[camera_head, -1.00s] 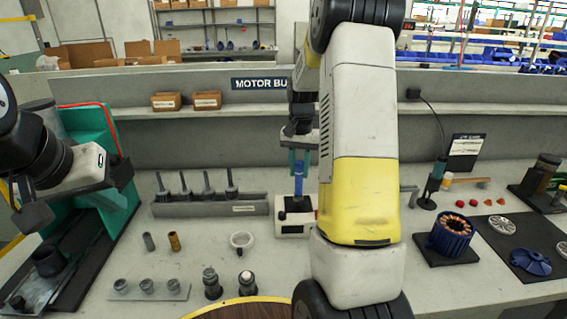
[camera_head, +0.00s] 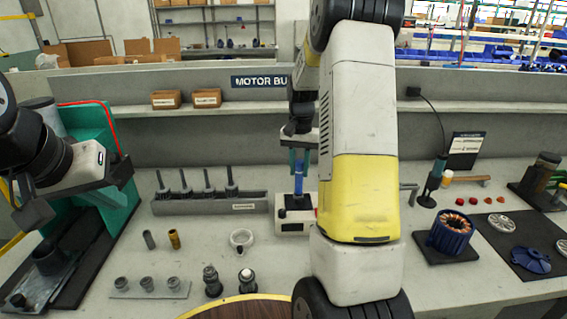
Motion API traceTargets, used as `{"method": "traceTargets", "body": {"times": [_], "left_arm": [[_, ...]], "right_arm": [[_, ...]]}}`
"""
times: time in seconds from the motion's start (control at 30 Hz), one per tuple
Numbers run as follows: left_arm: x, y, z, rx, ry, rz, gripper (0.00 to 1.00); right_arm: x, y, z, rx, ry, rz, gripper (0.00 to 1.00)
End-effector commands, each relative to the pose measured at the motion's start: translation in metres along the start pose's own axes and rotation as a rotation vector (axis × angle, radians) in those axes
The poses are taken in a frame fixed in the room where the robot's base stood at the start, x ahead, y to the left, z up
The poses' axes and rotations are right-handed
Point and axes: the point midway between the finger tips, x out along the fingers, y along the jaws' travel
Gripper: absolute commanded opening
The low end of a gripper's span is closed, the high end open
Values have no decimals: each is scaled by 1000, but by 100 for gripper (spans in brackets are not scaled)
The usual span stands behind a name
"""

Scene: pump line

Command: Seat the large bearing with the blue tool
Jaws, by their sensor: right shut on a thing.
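My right gripper (camera_head: 299,158) is shut on the blue tool (camera_head: 299,180), which it holds upright. The tool stands over the dark top of a small white press-like block (camera_head: 292,226) on the bench; whether its lower end touches is too small to tell. I cannot make out the large bearing; it may be hidden at the tool's foot. A pale ring-shaped part (camera_head: 242,239) lies on the bench to the left of the block. My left gripper (camera_head: 80,196) is open and empty at the far left, its dark fingers apart.
A grey rack with upright pins (camera_head: 208,204) stands left of the block. A plate with several small cups (camera_head: 147,289) and two dark fittings (camera_head: 213,282) lie in front. My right arm hides the bench's middle. A blue stator (camera_head: 450,235) sits to the right.

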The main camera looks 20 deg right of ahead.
Motion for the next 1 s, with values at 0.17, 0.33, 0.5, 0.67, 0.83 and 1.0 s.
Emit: {"method": "traceTargets", "body": {"times": [0.17, 0.33, 0.5, 0.67, 0.83, 1.0], "left_arm": [[0, 0, 0, 0, 0, 0, 0], [0, 0, 0, 0, 0, 0, 0], [0, 0, 0, 0, 0, 0, 0], [0, 0, 0, 0, 0, 0, 0], [0, 0, 0, 0, 0, 0, 0], [0, 0, 0, 0, 0, 0, 0]], "right_arm": [[-9, 0, -1, 0, 3, -1, 0], [-18, 0, -1, 0, 3, -1, 0], [-26, 0, 0, 0, 2, -1, 0], [-34, 0, 0, 0, 2, -1, 0], [-39, 0, 0, 0, 2, -1, 0], [-39, 0, 0, 0, 1, 0, 0]]}}
